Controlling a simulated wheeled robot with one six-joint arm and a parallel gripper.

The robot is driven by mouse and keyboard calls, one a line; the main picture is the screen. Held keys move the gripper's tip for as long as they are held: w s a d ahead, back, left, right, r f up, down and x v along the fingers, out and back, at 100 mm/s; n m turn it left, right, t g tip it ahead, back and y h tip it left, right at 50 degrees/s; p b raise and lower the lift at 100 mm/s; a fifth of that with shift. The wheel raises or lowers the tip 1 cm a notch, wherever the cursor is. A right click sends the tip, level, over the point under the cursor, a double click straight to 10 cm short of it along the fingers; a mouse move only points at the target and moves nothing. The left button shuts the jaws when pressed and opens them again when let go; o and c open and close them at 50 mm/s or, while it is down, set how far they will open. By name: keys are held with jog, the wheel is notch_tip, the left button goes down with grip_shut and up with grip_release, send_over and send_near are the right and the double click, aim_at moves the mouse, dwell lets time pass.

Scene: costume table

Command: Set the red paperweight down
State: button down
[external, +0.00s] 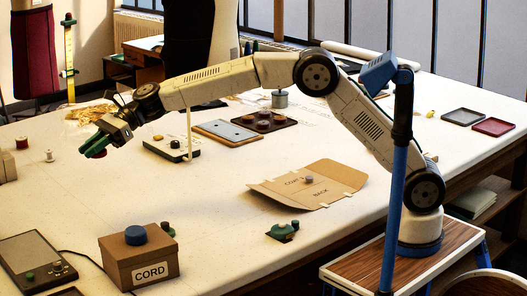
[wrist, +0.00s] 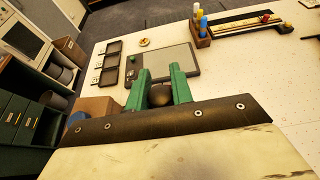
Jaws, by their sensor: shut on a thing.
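My gripper (external: 94,147) reaches out to the far left over the white table, its green fingers pointing down and left. The red paperweight (external: 100,154) shows as a small dark red patch at the fingers, mostly hidden by them. In the wrist view, the two green fingers of my gripper (wrist: 158,88) are shut on the paperweight (wrist: 160,96), which looks round and dark brown there. It appears held above the table; the exact height is hard to tell.
A red spool (external: 21,143) and a white spool (external: 48,157) stand left of my gripper. A CORD box (external: 128,272) and a dark-framed panel (external: 38,262) are at the front left. Bare table lies below my gripper.

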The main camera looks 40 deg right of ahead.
aim_at(102, 233)
notch_tip(102, 233, down, 22)
jog(key=shift+r, duration=0.1)
dwell(0.3)
jog(key=c, duration=1.2)
grip_release()
jog(key=shift+f, duration=0.25)
jog(key=shift+c, duration=0.2)
jog(key=shift+d+r, duration=0.15)
jog(key=shift+r, duration=0.1)
jog(key=v, duration=1.1)
jog(key=shift+d+r, duration=0.1)
jog(key=shift+d, duration=0.25)
jog(key=shift+r, duration=0.1)
